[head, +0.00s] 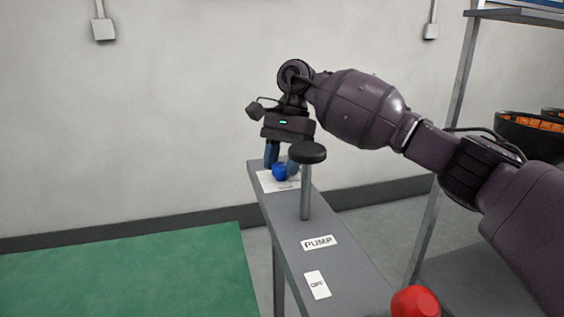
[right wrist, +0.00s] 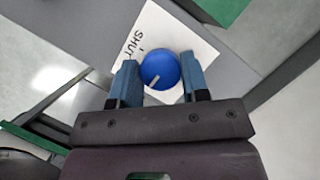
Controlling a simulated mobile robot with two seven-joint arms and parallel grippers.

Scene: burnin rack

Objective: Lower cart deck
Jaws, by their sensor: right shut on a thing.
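A blue round knob (head: 280,172) with a white pointer mark sits on a white label sheet at the far end of a narrow grey panel (head: 345,275). My right gripper (head: 281,163) points down there, its blue fingers on either side of the knob. In the right wrist view the knob (right wrist: 160,69) is between the fingertips, and the gripper is shut on it. The white label (right wrist: 190,30) beside it reads "SHU", with the rest hidden. A pump lever with a black round top (head: 307,152) stands upright on the panel, nearer than the gripper. My left gripper is not in view.
A "PUMP" label (head: 319,242) and an "OFF" label (head: 317,285) lie on the panel. A red knob (head: 415,302) is at its near end. A green surface (head: 130,275) is at left. A grey rack (head: 450,130) with dark bins (head: 530,135) stands at right.

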